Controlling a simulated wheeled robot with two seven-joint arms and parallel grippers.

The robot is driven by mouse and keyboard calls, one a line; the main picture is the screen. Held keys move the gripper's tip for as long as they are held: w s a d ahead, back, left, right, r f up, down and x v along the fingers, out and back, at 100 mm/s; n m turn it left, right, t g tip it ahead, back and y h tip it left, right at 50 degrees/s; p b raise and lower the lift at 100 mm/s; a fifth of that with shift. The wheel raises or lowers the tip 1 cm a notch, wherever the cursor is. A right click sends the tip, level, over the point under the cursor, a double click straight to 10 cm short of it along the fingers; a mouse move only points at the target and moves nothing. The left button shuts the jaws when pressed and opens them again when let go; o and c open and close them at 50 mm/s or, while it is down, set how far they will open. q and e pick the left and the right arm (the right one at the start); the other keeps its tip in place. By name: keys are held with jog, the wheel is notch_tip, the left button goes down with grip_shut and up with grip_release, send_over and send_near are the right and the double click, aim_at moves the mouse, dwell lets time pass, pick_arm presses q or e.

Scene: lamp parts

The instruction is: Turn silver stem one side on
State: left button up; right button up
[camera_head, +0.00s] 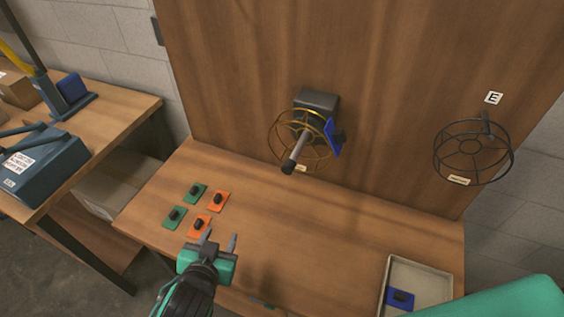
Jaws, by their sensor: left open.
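A silver stem (298,150) sticks out from a dark box (317,101) on the upright wooden board, with a dark tip (288,168) at its near end. A brass-coloured wire ring (274,139) surrounds the stem, and a blue plate with a dark knob (332,138) is beside it on the right. My left gripper (219,241) is open and empty above the front of the table, below and left of the stem and apart from it. The right gripper is not seen; a green part of my body shows at the lower right.
Two green plates (195,194) and two orange plates (218,202) with dark knobs lie on the table's left. A tray (447,273) at right holds a blue plate (400,299). The table's middle is clear.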

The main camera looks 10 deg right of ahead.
pick_arm(q)
jog(key=s+d+r+m+t+h, duration=0.1)
jog(key=d+r+m+t+h, duration=0.2)
jog(key=d+r, duration=0.45)
jog(key=h, duration=0.3)
send_near(289, 167)
jog(key=shift+m, duration=0.4)
jog(key=p+x, duration=0.1)
jog(key=x, duration=0.2)
jog(key=p+x, duration=0.2)
jog(key=x, duration=0.2)
jog(key=f+p+x, duration=0.1)
jog(key=x, duration=0.2)
jog(key=shift+w+f, duration=0.1)
jog(key=shift+w, duration=0.2)
jog(key=shift+w+d+f+p, duration=0.1)
jog(key=shift+w+d+p, duration=0.05)
jog(key=shift+w+p, duration=0.2)
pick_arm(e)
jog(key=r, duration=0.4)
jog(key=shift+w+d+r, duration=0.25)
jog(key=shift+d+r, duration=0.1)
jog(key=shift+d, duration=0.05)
pick_arm(q)
jog(key=c, duration=1)
